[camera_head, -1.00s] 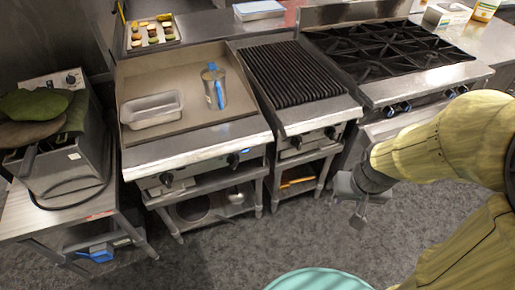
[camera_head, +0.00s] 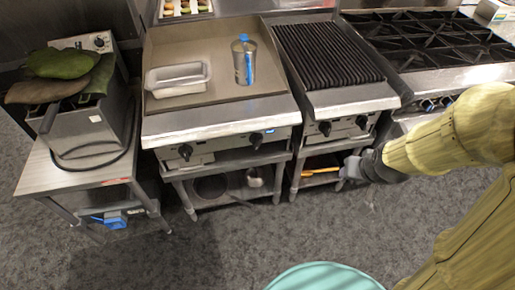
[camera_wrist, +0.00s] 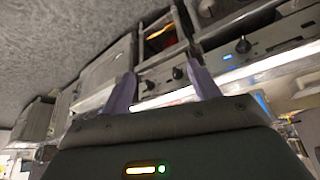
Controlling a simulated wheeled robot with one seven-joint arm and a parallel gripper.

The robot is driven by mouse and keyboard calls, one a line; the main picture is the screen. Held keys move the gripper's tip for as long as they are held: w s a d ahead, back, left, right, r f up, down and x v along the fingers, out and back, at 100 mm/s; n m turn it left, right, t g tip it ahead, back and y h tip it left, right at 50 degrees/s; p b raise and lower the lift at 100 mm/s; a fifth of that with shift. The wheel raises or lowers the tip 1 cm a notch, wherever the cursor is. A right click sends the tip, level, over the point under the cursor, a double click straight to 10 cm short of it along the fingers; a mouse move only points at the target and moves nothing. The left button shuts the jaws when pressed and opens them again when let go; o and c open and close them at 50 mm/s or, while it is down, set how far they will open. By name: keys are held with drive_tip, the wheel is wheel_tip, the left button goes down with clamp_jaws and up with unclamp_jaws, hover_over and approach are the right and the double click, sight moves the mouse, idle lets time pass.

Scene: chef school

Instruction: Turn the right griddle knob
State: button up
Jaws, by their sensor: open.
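The griddle (camera_head: 215,125) is the flat-topped steel unit at centre left in the head view. Its right knob (camera_head: 256,140) is black and sits on the front panel beside a small blue display. What looks like the same knob (camera_wrist: 243,45) shows in the wrist view, right of the fingers. The griddle's left knob (camera_head: 185,151) is further left. My gripper (camera_head: 347,168) is open and empty, to the right of and lower than the right knob, in front of the grill unit. In the wrist view my gripper's fingers (camera_wrist: 160,70) are spread apart, touching no knob.
A ridged grill (camera_head: 325,62) with two knobs stands right of the griddle, and a burner range (camera_head: 430,50) beyond it. A side table (camera_head: 75,172) stands left.

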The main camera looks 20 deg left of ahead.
drive_tip(key=w+a+f+n+t+y+b, duration=0.2)
drive_tip(key=w+a+f+b, duration=0.2)
drive_tip(key=a+f+b, duration=0.3)
drive_tip(key=w+a+f+n+t+y+b, duration=0.1)
drive_tip(key=w+a+f+t+y+b, duration=0.1)
drive_tip(key=w+a+f+b, duration=0.35)
drive_tip(key=t+y+b, duration=0.5)
drive_tip(key=t+b, duration=0.1)
drive_tip(key=b, duration=1)
approach(258, 145)
drive_tip(key=v, duration=0.5)
drive_tip(key=shift+s+r+n+p, duration=0.1)
drive_tip(key=shift+n+p, duration=0.2)
drive_tip(key=shift+a, duration=0.1)
drive_tip(key=b+x, duration=0.2)
drive_tip(key=x, duration=1.5)
drive_tip(key=shift+w, duration=0.3)
drive_tip(key=shift+c, duration=0.4)
drive_tip(key=c, duration=0.6)
